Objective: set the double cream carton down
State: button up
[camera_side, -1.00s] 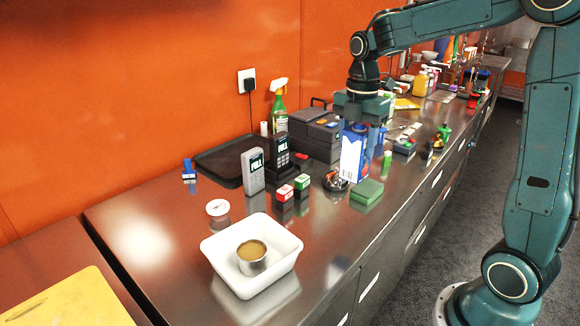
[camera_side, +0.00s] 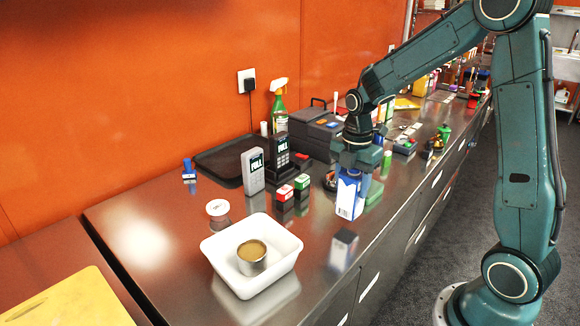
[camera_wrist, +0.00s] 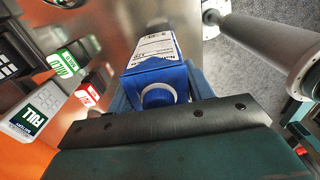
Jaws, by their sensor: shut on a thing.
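The double cream carton (camera_side: 349,195) is a blue and white box. It is upright or nearly so in the side view, near the front edge of the steel counter (camera_side: 180,235). My gripper (camera_side: 355,168) is shut on its upper part from above. A reflection shows below the carton with a gap, so it seems held a little above the counter. In the wrist view the carton (camera_wrist: 155,62) shows its blue top and round cap between the jaws of my gripper (camera_wrist: 160,95).
Red (camera_side: 285,193) and green (camera_side: 302,182) small boxes stand behind-left. A green block (camera_side: 374,192) is partly hidden behind the carton. Bare counter lies between tub and carton.

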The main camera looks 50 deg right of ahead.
aim_at(350, 195)
jog(key=shift+f, duration=1.8)
jog(key=shift+f, duration=0.1)
jog(key=o, duration=1.2)
notch_tip(350, 195, up, 12)
jog(key=shift+r, duration=0.15)
